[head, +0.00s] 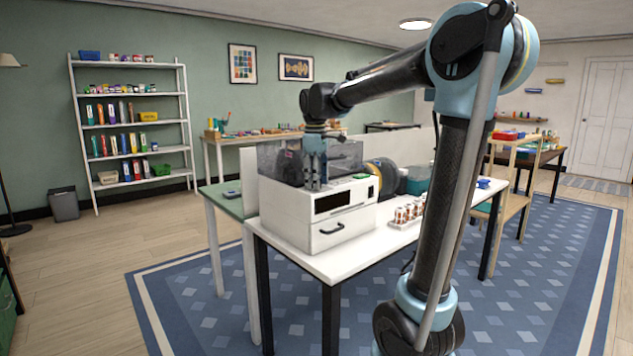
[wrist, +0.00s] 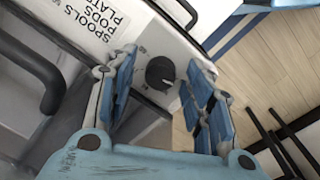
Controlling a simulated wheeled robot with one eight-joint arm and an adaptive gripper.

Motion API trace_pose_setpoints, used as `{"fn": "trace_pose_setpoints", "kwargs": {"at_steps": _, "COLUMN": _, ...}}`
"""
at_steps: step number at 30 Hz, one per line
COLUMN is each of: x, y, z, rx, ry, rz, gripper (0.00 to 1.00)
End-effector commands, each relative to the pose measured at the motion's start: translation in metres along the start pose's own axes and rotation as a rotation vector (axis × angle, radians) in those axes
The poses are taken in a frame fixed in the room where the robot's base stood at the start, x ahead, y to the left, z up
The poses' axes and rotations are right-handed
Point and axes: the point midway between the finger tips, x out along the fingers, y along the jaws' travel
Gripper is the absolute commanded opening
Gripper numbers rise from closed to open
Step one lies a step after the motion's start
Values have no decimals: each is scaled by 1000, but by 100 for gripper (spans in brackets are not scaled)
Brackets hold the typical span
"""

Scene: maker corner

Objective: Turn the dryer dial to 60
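The dryer (head: 300,222) is a white box with a clear lid, standing on the white table. I cannot make out the dial in the head view. My gripper (wrist: 163,70) is open, with one blue-padded finger on each side of the dial and gaps showing between them. In the head view my gripper (head: 315,182) points down at the dryer's top front. Whether the fingertips reach down to the dial's level is unclear.
A drawer with a black handle (head: 331,228) is low on the dryer's front. A small green display (head: 361,176) sits at its upper right. A tray of small jars (head: 408,213) and a dark spool (head: 383,177) are to the right. A printed label (wrist: 105,22) shows in the wrist view.

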Motion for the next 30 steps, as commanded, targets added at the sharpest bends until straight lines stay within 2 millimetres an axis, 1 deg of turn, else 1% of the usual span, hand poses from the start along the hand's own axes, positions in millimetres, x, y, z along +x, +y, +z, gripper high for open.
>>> {"fn": "trace_pose_setpoints", "kwargs": {"at_steps": 1, "x": 0, "y": 0, "z": 0, "rx": 0, "ry": 0, "rz": 0, "gripper": 38}}
{"fn": "trace_pose_setpoints", "kwargs": {"at_steps": 2, "x": 0, "y": 0, "z": 0, "rx": 0, "ry": 0, "rz": 0, "gripper": 31}}
{"fn": "trace_pose_setpoints", "kwargs": {"at_steps": 3, "x": 0, "y": 0, "z": 0, "rx": 0, "ry": 0, "rz": 0, "gripper": 22}}
{"fn": "trace_pose_setpoints", "kwargs": {"at_steps": 6, "x": 0, "y": 0, "z": 0, "rx": 0, "ry": 0, "rz": 0, "gripper": 2}}
{"fn": "trace_pose_setpoints", "kwargs": {"at_steps": 17, "x": 0, "y": 1, "z": 0, "rx": 38, "ry": -2, "rz": 2, "gripper": 2}}
{"fn": "trace_pose_setpoints", "kwargs": {"at_steps": 23, "x": 0, "y": 1, "z": 0, "rx": 145, "ry": -8, "rz": 3, "gripper": 2}}
{"fn": "trace_pose_setpoints", "kwargs": {"at_steps": 30, "x": -1, "y": 2, "z": -1, "rx": 332, "ry": -19, "rz": 4, "gripper": 2}}
